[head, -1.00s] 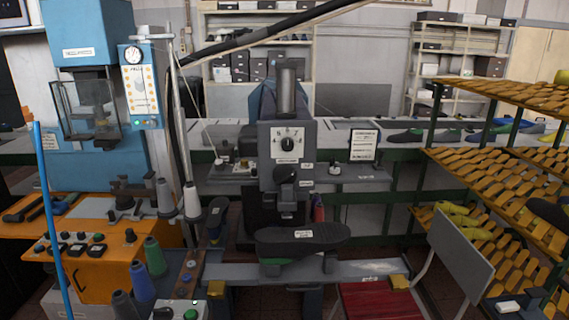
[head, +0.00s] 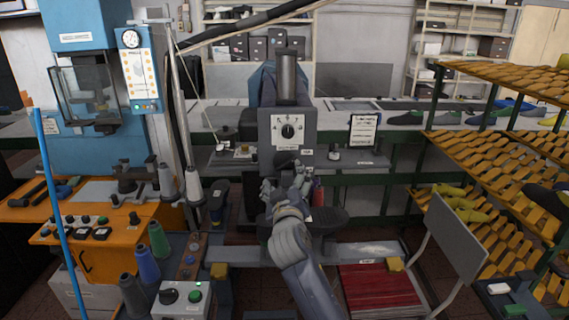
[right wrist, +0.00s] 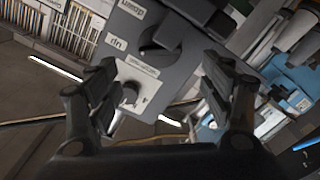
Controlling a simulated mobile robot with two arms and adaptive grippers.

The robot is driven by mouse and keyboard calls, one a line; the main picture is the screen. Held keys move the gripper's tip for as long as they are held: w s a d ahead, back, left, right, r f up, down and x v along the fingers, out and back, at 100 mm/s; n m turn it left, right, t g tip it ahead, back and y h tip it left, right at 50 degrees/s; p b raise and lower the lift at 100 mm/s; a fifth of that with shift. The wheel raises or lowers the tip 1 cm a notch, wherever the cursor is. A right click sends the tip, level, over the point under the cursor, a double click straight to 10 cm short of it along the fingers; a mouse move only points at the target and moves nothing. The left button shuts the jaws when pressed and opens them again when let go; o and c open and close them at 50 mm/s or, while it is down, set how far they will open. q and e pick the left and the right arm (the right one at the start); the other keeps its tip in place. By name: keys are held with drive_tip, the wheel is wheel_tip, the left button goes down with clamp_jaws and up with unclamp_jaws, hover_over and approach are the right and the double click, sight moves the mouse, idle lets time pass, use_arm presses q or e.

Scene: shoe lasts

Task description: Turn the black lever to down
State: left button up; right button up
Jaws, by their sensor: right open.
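In the right wrist view, a black lever (right wrist: 160,38) sits on a grey panel between labels that read "down" and "up", upside down there. Its exact setting is hard to tell. My right gripper (right wrist: 158,88) is open and empty, with its fingers apart on either side of the panel in that view. In the head view the right gripper (head: 284,184) is in front of the grey machine (head: 267,133), just below its numbered dial (head: 288,131), and covers much of the lever area. I see no contact with the lever. My left gripper is not in view.
A smaller round knob (right wrist: 129,94) is on the same panel. A dark shoe-shaped pad (head: 328,221) is behind my right arm. A control box with a green button (head: 195,295) is at lower left.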

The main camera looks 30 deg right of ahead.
sight(284, 165)
drive_tip(key=p+x, duration=0.2)
drive_tip(key=x, duration=0.6)
drive_tip(key=shift+w+d, duration=0.1)
drive_tip(key=shift+d, duration=0.05)
drive_tip(key=shift+c, duration=0.5)
drive_tip(key=c, duration=1)
